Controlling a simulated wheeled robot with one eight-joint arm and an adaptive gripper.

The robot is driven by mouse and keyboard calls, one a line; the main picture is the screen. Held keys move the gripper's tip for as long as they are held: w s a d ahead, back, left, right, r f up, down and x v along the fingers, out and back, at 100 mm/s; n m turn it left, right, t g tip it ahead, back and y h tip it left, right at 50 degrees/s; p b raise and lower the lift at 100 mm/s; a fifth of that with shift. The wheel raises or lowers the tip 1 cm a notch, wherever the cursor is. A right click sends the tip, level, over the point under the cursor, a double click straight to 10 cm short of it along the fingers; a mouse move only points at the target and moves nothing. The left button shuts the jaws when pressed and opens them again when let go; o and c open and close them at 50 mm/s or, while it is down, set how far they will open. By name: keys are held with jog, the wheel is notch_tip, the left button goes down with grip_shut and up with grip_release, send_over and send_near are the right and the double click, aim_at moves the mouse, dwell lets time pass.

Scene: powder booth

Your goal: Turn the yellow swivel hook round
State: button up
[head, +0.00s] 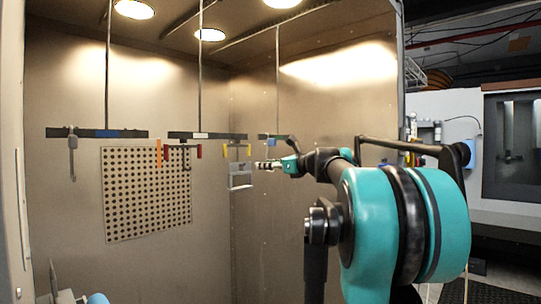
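Yellow hook parts (225,150) hang at the right end of the middle dark bar (208,135), with a second yellow piece (249,150) just to their right. A grey frame-like part (240,176) hangs below them. Which yellow piece swivels is too small to tell. My gripper (259,165) reaches in from the right at about the height of the hanging grey part. In the picture its tip is just right of the yellow piece; whether they touch cannot be told. Its fingers are too small to show a gap or anything held.
Red hook parts (198,151) and an orange piece (159,153) hang further left. A grey hook (72,155) hangs from the left bar (97,133). The booth's lower middle looks clear.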

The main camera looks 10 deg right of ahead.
aim_at(249, 152)
notch_tip(249, 152, up, 4)
jog(key=w+d+m+t, duration=0.1)
jog(key=m, duration=0.1)
jog(key=x, duration=1.1)
jog(key=shift+w+d, duration=0.1)
jog(key=shift+w, duration=0.15)
jog(key=c, duration=0.7)
